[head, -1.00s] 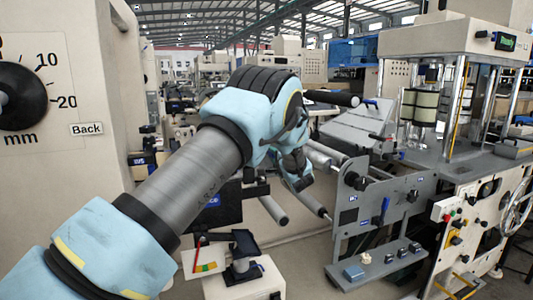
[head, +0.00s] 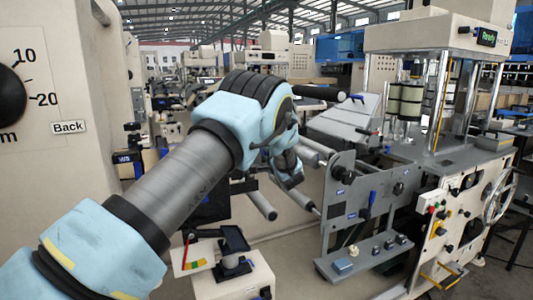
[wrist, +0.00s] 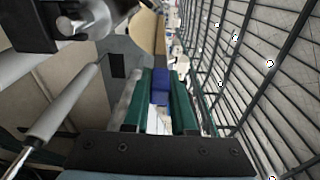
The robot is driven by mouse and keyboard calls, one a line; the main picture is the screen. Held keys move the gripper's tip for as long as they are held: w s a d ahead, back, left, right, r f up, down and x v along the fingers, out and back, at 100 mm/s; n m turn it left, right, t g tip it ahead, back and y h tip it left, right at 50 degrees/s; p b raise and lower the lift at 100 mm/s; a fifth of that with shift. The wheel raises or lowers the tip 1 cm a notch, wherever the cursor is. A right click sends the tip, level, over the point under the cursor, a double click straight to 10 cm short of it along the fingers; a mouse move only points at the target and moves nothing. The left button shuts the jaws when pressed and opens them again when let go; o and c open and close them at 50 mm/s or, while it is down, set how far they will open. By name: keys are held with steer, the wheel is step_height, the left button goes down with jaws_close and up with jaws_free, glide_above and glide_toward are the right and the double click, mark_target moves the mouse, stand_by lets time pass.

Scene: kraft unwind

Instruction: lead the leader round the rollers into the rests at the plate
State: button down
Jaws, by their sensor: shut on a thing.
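In the wrist view my gripper (wrist: 159,80) has its two green fingers shut on a blue piece (wrist: 159,90), which I take to be the leader's grip. A white strip (wrist: 154,120) shows below it between the fingers. A tan band (wrist: 147,38) shows beyond the fingertips; whether it joins the blue piece is unclear. In the head view the jaws are hard to make out beneath my blue wrist. Grey rollers (head: 262,205) lie beside and below it, left of the upright grey plate (head: 345,205). The wrist view shows a roller (wrist: 65,115) left of my fingers. I cannot make out the rests.
A ledge (head: 345,272) with small knobs juts from the plate's foot. The machine (head: 450,215) with a handwheel (head: 500,200) stands at right. A small stand (head: 232,265) is low in front. The wrist view has a dark grid (wrist: 250,80) at right.

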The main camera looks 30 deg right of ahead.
steer(key=shift+f, duration=0.1)
step_height(320, 180, down, 22)
steer(key=b, duration=1.3)
stand_by(0.3)
step_height(320, 180, down, 14)
steer(key=b, duration=1)
steer(key=shift+f, duration=0.2)
